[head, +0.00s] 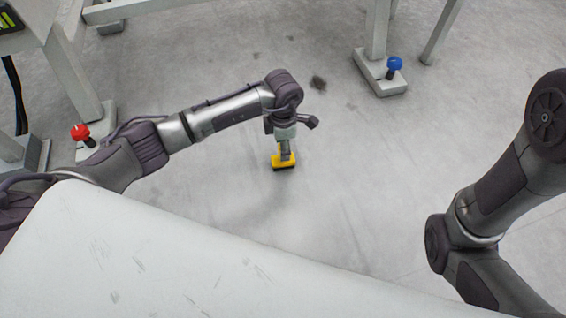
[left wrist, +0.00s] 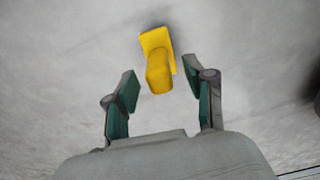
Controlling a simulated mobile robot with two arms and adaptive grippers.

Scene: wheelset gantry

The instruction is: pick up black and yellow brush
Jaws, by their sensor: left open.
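The brush (head: 284,161) lies on the grey floor below my left gripper (head: 284,140) in the head view. Its yellow body shows there with a dark lower edge. In the left wrist view the yellow brush (left wrist: 158,62) shows with its narrower part toward me, just beyond and between the two fingertips. My left gripper (left wrist: 160,90) is open and empty, with green pads facing each other. I cannot tell whether a finger touches the brush. My right arm shows at the right of the head view, but its gripper is outside the frame.
A red knob (head: 80,132) stands on a gantry foot at left, and a blue knob (head: 394,64) on another foot (head: 380,80) at upper right. Pale gantry legs rise at the back. The floor around the brush is clear.

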